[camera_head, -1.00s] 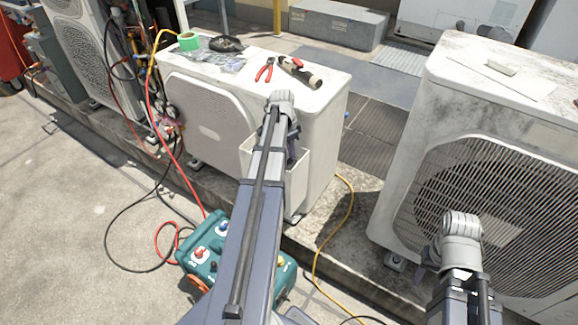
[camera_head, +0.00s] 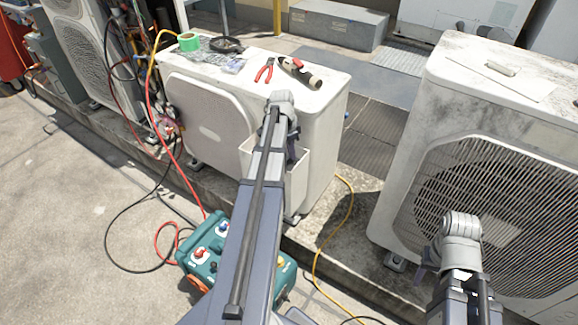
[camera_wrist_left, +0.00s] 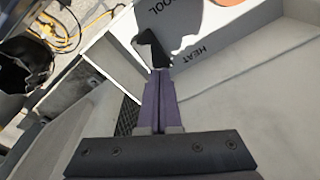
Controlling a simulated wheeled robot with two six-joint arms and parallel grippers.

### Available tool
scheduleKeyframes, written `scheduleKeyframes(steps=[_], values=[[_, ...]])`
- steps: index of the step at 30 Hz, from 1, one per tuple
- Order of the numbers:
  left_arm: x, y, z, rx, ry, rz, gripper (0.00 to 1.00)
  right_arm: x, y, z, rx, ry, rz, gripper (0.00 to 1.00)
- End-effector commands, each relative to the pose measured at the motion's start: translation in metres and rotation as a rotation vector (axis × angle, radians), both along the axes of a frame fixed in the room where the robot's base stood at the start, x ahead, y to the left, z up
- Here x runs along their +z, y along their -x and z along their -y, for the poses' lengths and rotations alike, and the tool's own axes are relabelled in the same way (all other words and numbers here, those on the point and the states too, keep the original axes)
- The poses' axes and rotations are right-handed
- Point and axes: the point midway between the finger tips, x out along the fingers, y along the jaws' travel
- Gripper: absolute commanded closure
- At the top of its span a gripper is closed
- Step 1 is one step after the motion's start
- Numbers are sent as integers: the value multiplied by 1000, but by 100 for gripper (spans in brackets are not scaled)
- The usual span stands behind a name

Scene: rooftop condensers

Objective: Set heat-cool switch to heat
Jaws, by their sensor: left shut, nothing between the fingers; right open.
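The heat-cool switch (camera_wrist_left: 150,48) shows in the left wrist view as a black lever on a pale panel (camera_wrist_left: 240,35), with its shadow beside it. The word COOL is printed towards the top and HEAT to the right of the lever. I cannot tell which setting it stands at. My left gripper (camera_wrist_left: 159,76) is shut and empty, its tips close to the lever's lower end; contact cannot be made out. In the head view my left gripper (camera_head: 294,148) is mostly hidden by its own arm, at a white box on the middle condenser. My right gripper (camera_head: 424,262) is open, partly hidden by its wrist.
The middle condenser (camera_head: 325,120) carries red pliers (camera_head: 265,69) and green tape (camera_head: 189,41) on top. A larger condenser (camera_head: 420,140) stands right, near my right arm. A teal gauge case (camera_head: 205,255), red and black hoses and a yellow cable (camera_head: 347,210) lie on the ground.

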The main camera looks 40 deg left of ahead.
Motion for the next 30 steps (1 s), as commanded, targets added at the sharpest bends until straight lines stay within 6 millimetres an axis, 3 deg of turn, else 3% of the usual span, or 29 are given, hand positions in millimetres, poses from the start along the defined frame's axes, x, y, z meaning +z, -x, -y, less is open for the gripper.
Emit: scheduleKeyframes(steps=[30], values=[[-6, 0, 0, 0, 0, 0, 100, -7, 0, 0, 0, 0, 0, 50]])
